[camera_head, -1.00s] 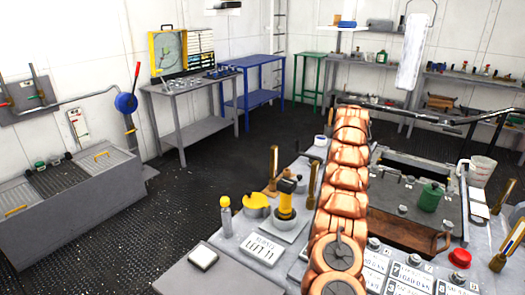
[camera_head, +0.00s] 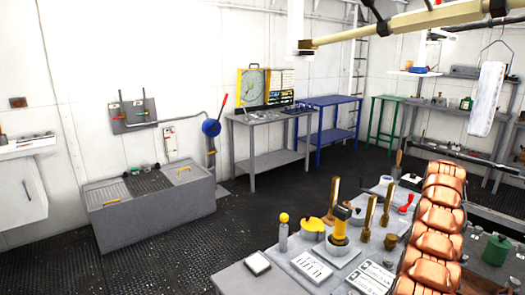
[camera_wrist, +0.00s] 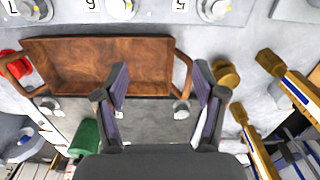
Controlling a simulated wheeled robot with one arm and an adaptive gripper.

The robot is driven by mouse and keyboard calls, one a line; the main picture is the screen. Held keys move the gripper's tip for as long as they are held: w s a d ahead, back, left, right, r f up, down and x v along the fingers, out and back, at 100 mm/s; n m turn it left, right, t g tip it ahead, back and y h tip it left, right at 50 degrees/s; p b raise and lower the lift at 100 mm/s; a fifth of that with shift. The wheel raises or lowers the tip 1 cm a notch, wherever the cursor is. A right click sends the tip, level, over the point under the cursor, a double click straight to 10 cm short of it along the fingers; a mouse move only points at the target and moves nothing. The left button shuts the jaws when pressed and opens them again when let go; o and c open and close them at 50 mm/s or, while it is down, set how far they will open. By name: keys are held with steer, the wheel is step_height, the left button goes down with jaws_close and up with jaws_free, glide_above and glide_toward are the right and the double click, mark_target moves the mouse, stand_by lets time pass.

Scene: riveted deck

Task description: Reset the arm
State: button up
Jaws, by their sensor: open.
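My gripper (camera_wrist: 161,80) shows in the wrist view with its two fingers apart and nothing between them. It is over a grey panel, with a brown wooden tray (camera_wrist: 100,65) with curved handles just beyond and between the fingertips. I cannot tell the height above it. In the head view my copper-coloured arm (camera_head: 437,225) rises at the right edge over the workbench. The gripper itself does not show there.
The workbench (camera_head: 235,277) carries a yellow-and-black tool (camera_head: 341,222) and upright brass handles (camera_head: 367,215) left of my arm. In the wrist view a green canister (camera_wrist: 86,140) and brass handles (camera_wrist: 250,140) flank the fingers. Open dark floor (camera_head: 235,215) lies left.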

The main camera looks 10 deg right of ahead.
steer(key=a+r+n+y+p, duration=0.1)
steer(key=a+r+n, duration=0.1)
steer(key=a+r, duration=0.5)
steer(key=a+r+n, duration=0.2)
steer(key=a+r, duration=0.1)
steer(key=a, duration=0.8)
steer(key=s+a+r+n+p, duration=0.1)
steer(key=s+a+r+n, duration=0.15)
steer(key=a, duration=0.45)
steer(key=s+a+r+n+p, duration=0.1)
steer(key=s+a+r, duration=0.3)
steer(key=a, duration=0.4)
steer(key=s+a+n+g, duration=0.1)
steer(key=s+a+n, duration=0.1)
steer(key=s+a, duration=1)
steer(key=s+a+f+n+p, duration=0.1)
steer(key=s+f, duration=0.1)
steer(key=s, duration=0.8)
steer(key=s+a+f+n+h+p, duration=0.1)
steer(key=s+f, duration=0.1)
steer(key=s, duration=0.8)
steer(key=shift+s+a+g, duration=0.35)
steer(key=shift+s+g, duration=0.05)
